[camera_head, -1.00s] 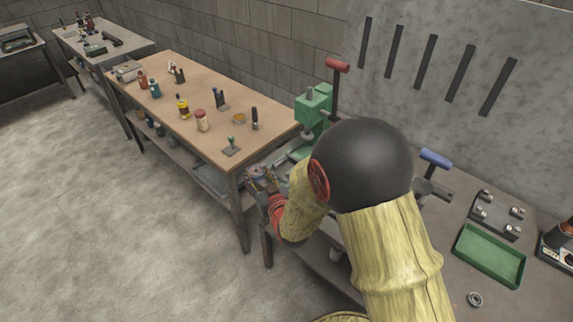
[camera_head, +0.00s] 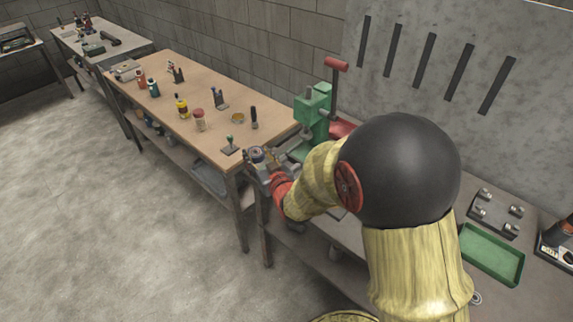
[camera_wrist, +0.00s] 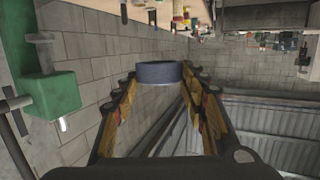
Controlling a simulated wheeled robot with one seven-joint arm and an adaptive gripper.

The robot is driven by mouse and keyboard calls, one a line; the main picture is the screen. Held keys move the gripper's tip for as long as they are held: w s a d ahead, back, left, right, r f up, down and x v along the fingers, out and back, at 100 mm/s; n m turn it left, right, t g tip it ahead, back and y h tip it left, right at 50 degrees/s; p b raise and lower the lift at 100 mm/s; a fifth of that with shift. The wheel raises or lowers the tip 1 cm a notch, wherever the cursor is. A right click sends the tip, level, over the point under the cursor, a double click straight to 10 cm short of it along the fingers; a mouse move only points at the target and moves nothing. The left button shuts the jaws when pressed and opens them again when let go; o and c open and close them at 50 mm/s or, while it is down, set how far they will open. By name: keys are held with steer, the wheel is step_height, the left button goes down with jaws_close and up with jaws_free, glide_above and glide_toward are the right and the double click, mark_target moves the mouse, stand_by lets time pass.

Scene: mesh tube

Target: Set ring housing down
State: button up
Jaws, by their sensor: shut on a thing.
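The ring housing is a short dark blue-grey ring (camera_wrist: 158,73). In the wrist view it sits between the two fingertips of my gripper (camera_wrist: 158,80), which is shut on it. In the head view the ring housing (camera_head: 257,154) is small and partly covered by my gripper (camera_head: 261,160). They are close to the left end of the grey bench, in front of the green press (camera_head: 312,115). Whether the ring touches any surface below is not clear. The press also shows in the wrist view (camera_wrist: 50,95).
A wooden table (camera_head: 180,128) with bottles, jars and a green-handled stamp (camera_head: 230,147) stands to the left. On the grey bench at right are a green tray (camera_head: 490,255) and a metal fixture with posts (camera_head: 496,213). My arm hides much of the bench.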

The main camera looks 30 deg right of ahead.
steer(key=w+d+f+b, duration=0.1)
steer(key=d+f, duration=0.2)
steer(key=d, duration=0.1)
steer(key=w+d+f+b, duration=0.1)
steer(key=d+f, duration=0.2)
steer(key=d, duration=0.1)
steer(key=w+d+f+b, duration=0.1)
steer(key=w+d+f, duration=0.1)
steer(key=d+f, duration=0.1)
steer(key=shift+d, duration=0.85)
steer(key=shift+d+f, duration=0.1)
steer(key=shift+d, duration=0.05)
steer(key=shift+d+f+b, duration=0.15)
steer(key=shift+f+b, duration=0.15)
steer(key=shift+f, duration=0.5)
steer(key=shift+d+f+b, duration=0.1)
steer(key=shift+f+b, duration=0.15)
steer(key=shift+f, duration=0.55)
steer(key=shift+f, duration=0.2)
steer(key=o, duration=1.4)
steer(key=shift+o, duration=0.2)
